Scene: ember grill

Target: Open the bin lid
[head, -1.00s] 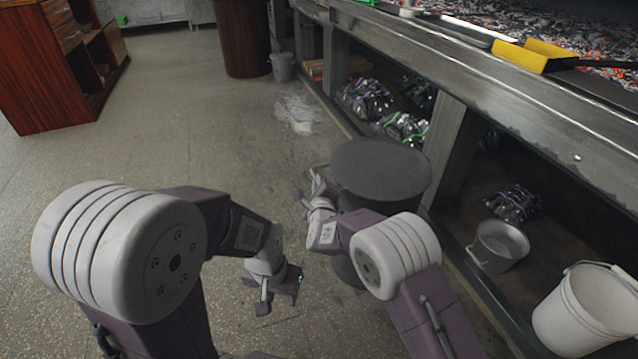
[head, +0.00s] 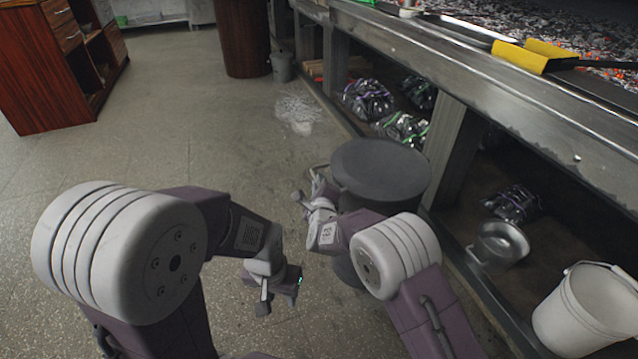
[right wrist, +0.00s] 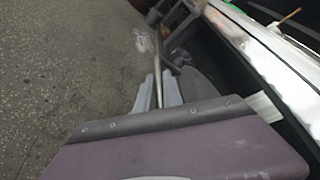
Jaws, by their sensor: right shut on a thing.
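The bin (head: 350,270) is a dark grey round drum with a flat grey lid (head: 380,168), standing beside the grill counter. The lid lies level on top, with no gap visible. A thin metal handle (head: 320,167) sticks out from the lid's left side; it also shows as a pale rod in the right wrist view (right wrist: 156,65). My right gripper (head: 309,186) is at the bin's left side, shut on this handle, which runs between its fingers (right wrist: 158,92). My left gripper (head: 279,302) hangs low over the floor, left of the bin, apart from it, empty with fingers spread.
The counter (head: 480,75) runs along the right, close behind the bin. Its lower shelf holds bagged items (head: 405,128) and a metal pot (head: 502,243). A white bucket (head: 583,310) stands at the lower right.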

